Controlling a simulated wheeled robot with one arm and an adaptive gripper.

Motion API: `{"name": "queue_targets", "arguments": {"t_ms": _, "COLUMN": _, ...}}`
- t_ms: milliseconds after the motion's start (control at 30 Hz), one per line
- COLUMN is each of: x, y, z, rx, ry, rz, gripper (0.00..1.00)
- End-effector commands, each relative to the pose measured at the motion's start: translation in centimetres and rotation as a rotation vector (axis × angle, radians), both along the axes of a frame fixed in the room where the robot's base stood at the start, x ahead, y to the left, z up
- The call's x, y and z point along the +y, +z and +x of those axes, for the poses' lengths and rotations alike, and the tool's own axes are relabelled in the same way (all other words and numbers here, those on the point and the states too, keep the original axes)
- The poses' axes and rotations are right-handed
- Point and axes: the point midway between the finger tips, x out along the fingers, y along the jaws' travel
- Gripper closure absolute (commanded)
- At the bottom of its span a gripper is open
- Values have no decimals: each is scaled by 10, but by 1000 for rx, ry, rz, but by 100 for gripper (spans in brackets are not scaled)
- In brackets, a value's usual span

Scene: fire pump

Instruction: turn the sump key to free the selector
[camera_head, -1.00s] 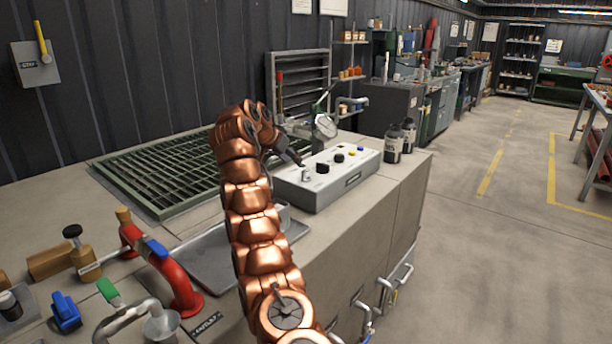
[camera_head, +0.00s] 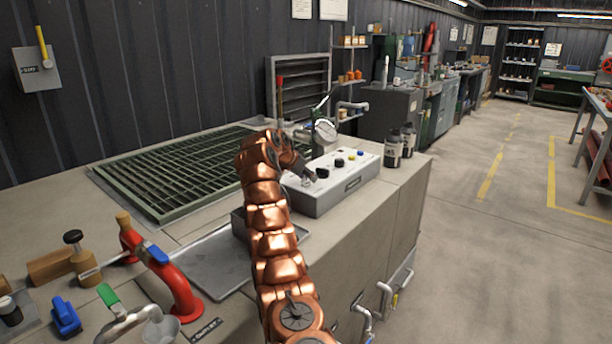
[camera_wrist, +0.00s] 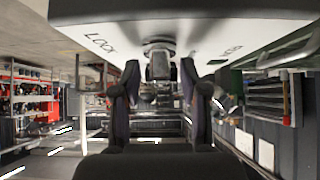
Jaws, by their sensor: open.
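The grey control box (camera_head: 345,187) stands on the bench with a row of knobs on its pale top. My gripper (camera_head: 307,178) is at the box's near left end and covers most of the key there. In the wrist view, the metal key (camera_wrist: 158,64) stands out from the panel between the two dark fingers of my gripper (camera_wrist: 160,75). The fingers are open, one on each side of the key, with visible gaps. A LOCK label (camera_wrist: 101,44) is left of the key; a second label (camera_wrist: 232,50) on the right is hard to read. I cannot tell which knob is the selector.
A black knob (camera_head: 323,173) sits close to my gripper on the box. A pressure gauge (camera_head: 325,130) stands behind the box, and dark bottles (camera_head: 393,148) stand to its right.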

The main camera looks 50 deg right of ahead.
Motion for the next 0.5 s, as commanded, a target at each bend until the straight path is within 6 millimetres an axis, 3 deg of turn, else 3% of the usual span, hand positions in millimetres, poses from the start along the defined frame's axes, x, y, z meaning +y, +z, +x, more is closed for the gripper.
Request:
{"name": "queue_targets", "arguments": {"t_ms": 233, "x": -1, "y": -1, "z": 0, "rx": -1, "ry": 1, "rz": 0, "gripper": 56}}
{"name": "queue_targets", "arguments": {"t_ms": 500, "x": -1, "y": -1, "z": 0, "rx": -1, "ry": 1, "rz": 0, "gripper": 84}}
